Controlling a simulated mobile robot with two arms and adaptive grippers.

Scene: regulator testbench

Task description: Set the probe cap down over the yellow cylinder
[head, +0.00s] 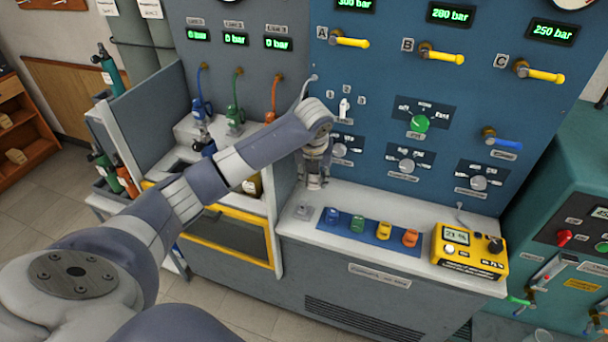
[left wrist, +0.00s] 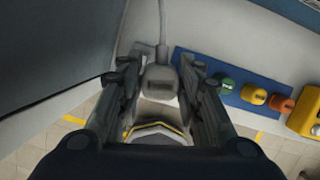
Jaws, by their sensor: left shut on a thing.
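The probe cap (left wrist: 160,84) is a pale grey block with a grey cable running from it. In the left wrist view it sits between the two dark fingers of my left gripper (left wrist: 164,100), which is shut on it. In the head view my left gripper (head: 315,182) points down above the left end of the white counter, and it mostly hides the cap. The yellow cylinder (head: 384,230) stands on a blue strip to the right of the gripper, apart from it. It also shows in the left wrist view (left wrist: 254,93).
The blue strip (head: 345,232) also carries blue (head: 332,215), green (head: 357,223) and orange (head: 410,237) cylinders. A yellow meter (head: 468,251) stands at the right end of the counter. A small grey block (head: 303,211) is at the left end. The blue panel rises behind.

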